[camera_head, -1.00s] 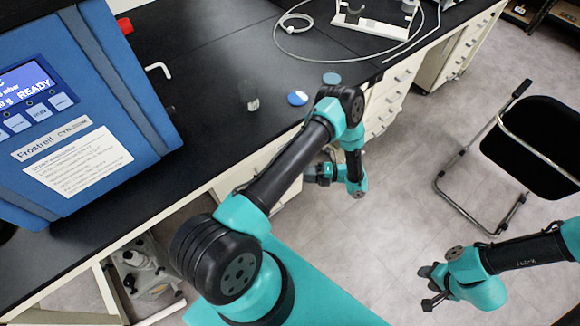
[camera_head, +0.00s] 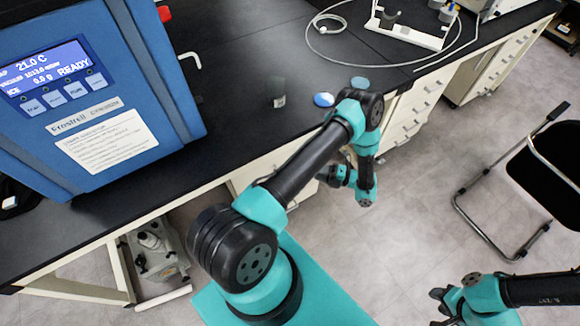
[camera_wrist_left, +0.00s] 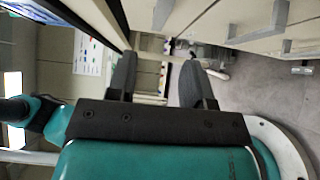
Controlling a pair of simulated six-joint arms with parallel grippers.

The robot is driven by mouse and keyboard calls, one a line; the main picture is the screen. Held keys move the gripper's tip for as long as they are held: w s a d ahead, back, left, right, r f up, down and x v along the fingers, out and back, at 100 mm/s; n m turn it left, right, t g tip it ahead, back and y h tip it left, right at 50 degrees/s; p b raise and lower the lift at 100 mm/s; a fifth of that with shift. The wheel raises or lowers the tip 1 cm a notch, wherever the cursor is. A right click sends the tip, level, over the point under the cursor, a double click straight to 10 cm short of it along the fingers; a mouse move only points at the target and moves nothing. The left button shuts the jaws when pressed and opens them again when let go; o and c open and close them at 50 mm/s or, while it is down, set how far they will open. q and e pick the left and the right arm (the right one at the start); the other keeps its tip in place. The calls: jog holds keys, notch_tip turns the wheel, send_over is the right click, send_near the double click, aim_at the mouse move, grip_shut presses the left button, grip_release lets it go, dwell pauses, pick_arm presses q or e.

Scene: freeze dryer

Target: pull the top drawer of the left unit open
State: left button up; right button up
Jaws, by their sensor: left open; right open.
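White drawer units stand under the black bench. The drawer stack (camera_head: 408,118) right of my left arm has several handles. A pale front (camera_head: 252,176) left of the arm is partly covered by it; I cannot tell which is the left unit's top drawer. My left gripper (camera_head: 328,175) is low beside the bench, partly hidden by its arm. In the left wrist view, my left gripper (camera_wrist_left: 155,72) is open with nothing between its fingers. Drawer fronts with grey bar handles (camera_wrist_left: 271,22) show at upper right, apart from the fingers. My right gripper (camera_head: 440,305) is open, over the floor at lower right.
A blue freeze dryer (camera_head: 175,75) stands on the bench (camera_head: 240,60). A small vial (camera_head: 279,101) and a blue disc (camera_head: 323,99) sit near the bench edge. A black chair (camera_head: 550,165) is at right. The floor between is clear.

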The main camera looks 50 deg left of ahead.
pick_arm(q)
jog(key=x, duration=1.2)
jog(key=shift+s+a, duration=0.1)
jog(key=shift+c, duration=0.4)
grip_shut()
